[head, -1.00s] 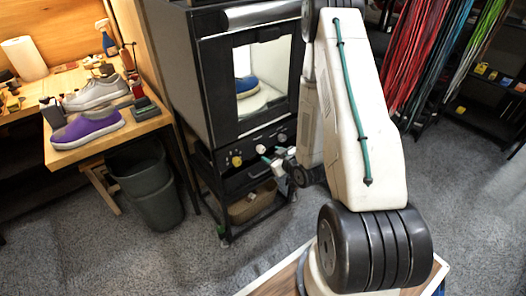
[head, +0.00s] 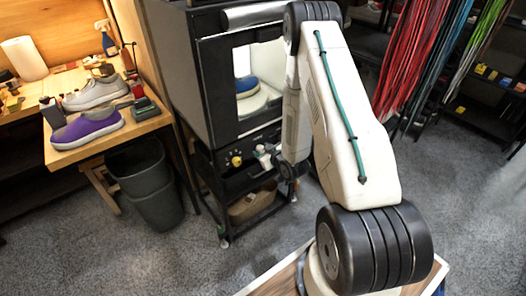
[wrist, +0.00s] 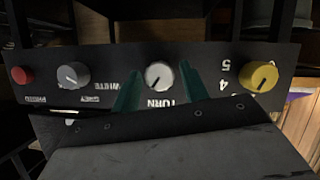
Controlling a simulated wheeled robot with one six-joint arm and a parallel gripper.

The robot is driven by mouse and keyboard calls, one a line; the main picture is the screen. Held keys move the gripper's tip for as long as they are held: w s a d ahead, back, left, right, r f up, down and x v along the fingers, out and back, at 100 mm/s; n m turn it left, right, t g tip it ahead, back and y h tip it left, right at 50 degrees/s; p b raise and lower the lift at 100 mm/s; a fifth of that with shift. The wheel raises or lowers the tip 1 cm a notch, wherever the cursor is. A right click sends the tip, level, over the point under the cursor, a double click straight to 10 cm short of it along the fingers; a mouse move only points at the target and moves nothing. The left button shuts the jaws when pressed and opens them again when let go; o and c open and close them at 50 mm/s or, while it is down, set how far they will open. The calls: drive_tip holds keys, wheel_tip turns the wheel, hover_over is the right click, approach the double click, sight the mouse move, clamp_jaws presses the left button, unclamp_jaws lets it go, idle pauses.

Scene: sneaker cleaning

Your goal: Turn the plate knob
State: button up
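The plate knob, a round white knob (wrist: 158,75) above the upside-down word TURN, is in the middle of the control panel (wrist: 110,68) in the wrist view. My gripper (wrist: 159,72) is open, with one green finger on each side of the knob in the picture. A gap shows between each finger and the knob. I cannot tell how far the fingertips reach around it. In the head view my gripper (head: 266,160) is at the panel front, partly covering the knob area. Behind the cabinet window, a blue shoe (head: 247,84) rests on a white plate (head: 252,102).
A yellow knob (wrist: 259,76), a grey knob (wrist: 72,74) and a red button (wrist: 19,75) share the panel. A wooden bench (head: 75,153) with shoes is left, above a grey bin (head: 150,185). A basket (head: 252,204) sits under the cabinet (head: 175,75).

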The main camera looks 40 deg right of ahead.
drive_tip(key=c, duration=0.7)
drive_tip(key=m+y, duration=0.2)
drive_tip(key=shift+d+m, duration=0.2)
drive_tip(key=shift+m, duration=0.2)
drive_tip(key=m+y, duration=0.2)
drive_tip(key=m, duration=0.1)
drive_tip(key=shift+d+f, duration=0.1)
drive_tip(key=shift+d, duration=0.05)
drive_tip(key=shift+d+f+m+t+y, duration=0.1)
drive_tip(key=shift+m+t+y, duration=0.4)
drive_tip(key=shift+m+y, duration=0.85)
drive_tip(key=shift+f+m+t+y, duration=0.1)
drive_tip(key=shift+m+t+y, duration=0.45)
drive_tip(key=shift+m, duration=1.6)
